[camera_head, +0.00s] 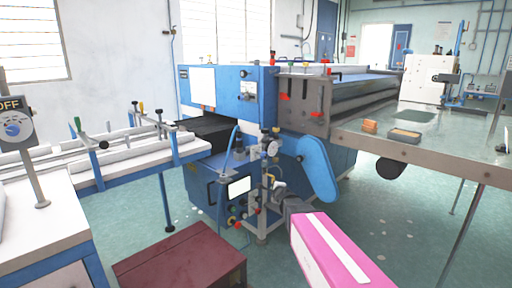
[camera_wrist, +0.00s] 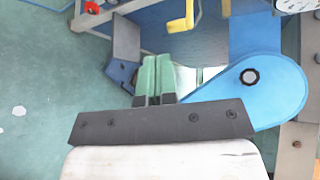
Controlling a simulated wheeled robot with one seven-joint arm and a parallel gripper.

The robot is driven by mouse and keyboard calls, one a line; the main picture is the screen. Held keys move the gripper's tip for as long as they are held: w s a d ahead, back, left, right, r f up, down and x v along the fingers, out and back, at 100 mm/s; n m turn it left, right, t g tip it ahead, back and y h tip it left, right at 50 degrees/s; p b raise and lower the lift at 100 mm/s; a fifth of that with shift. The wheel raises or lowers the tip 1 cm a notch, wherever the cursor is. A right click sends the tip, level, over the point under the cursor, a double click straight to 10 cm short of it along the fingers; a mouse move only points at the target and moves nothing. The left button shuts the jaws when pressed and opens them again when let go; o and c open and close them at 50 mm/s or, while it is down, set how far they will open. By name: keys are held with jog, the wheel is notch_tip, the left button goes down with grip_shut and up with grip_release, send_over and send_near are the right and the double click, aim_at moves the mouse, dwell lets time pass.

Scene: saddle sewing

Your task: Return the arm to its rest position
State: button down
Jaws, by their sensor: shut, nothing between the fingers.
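My gripper (camera_wrist: 156,64) shows in the wrist view, with two green fingers side by side in front of a dark bar and a pale body. The fingers are shut against each other and nothing shows between them. In the head view a pink arm link of mine with a white strip reaches up from the lower right. Its grey end is in front of the blue machine (camera_head: 212,186), and the fingers cannot be made out there. I cannot tell whether the gripper touches anything.
A blue guard (camera_head: 316,168) is beside my arm's end; it also shows right of the fingers in the wrist view (camera_wrist: 275,92). A dark red box (camera_head: 182,262) stands at the bottom. A glossy table (camera_head: 455,150) is at right, a roller frame (camera_head: 100,160) at left.

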jog(key=s+d+f+n+g+h, duration=0.1)
jog(key=s+d+f+n+g, duration=0.2)
jog(key=s+n, duration=0.3)
jog(key=s+d+f+n+g+h, duration=0.1)
jog(key=s+d+f+n+g, duration=0.2)
jog(key=s, duration=0.9)
jog(key=s+d+f+n+g, duration=0.4)
jog(key=s+f+n+g, duration=0.2)
jog(key=s+n+g, duration=0.2)
jog(key=shift+s+f+n+h, duration=0.3)
jog(key=shift+s+n+h, duration=0.1)
jog(key=shift+n, duration=0.4)
